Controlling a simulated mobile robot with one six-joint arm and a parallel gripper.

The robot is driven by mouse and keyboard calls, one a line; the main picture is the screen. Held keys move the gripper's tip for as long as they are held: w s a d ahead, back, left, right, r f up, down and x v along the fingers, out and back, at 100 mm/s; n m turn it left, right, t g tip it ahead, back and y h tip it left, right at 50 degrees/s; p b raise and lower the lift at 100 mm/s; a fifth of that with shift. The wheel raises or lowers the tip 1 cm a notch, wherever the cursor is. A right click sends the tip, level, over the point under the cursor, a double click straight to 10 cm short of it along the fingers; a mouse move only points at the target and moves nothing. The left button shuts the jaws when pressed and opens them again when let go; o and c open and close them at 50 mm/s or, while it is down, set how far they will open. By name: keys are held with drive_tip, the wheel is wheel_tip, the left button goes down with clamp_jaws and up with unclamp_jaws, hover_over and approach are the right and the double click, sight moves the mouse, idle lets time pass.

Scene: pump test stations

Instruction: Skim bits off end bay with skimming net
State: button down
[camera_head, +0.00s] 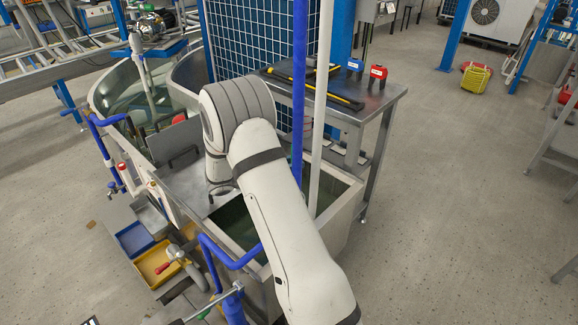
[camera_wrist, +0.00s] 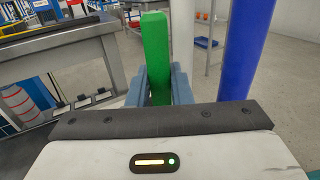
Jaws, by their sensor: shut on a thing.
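In the wrist view my gripper (camera_wrist: 158,88) is shut on a green upright handle (camera_wrist: 156,50), with one blue-grey finger on each side of it. I take this handle to be the skimming net's; no net head shows in either view. In the head view my arm hides the gripper and the handle. The near end bay (camera_head: 349,205) of the metal tank lies below my arm, with dark green water (camera_head: 238,222) partly in view. Floating bits cannot be made out there.
A steel bench (camera_head: 350,105) with long yellow-black tools, a red box (camera_head: 378,76) and a blue box (camera_head: 355,66) stands behind the bay. White and blue upright poles (camera_head: 321,110) rise close to my arm. Blue (camera_head: 134,239) and yellow (camera_head: 152,266) trays lie at left.

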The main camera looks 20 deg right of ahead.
drive_tip(key=shift+r+p, duration=2.35)
drive_tip(key=shift+r, duration=0.85)
drive_tip(key=s+a+r+p, duration=0.3)
drive_tip(key=s+a, duration=0.1)
drive_tip(key=a, duration=0.7)
drive_tip(key=shift+s+p, duration=0.25)
drive_tip(key=shift+p, duration=0.05)
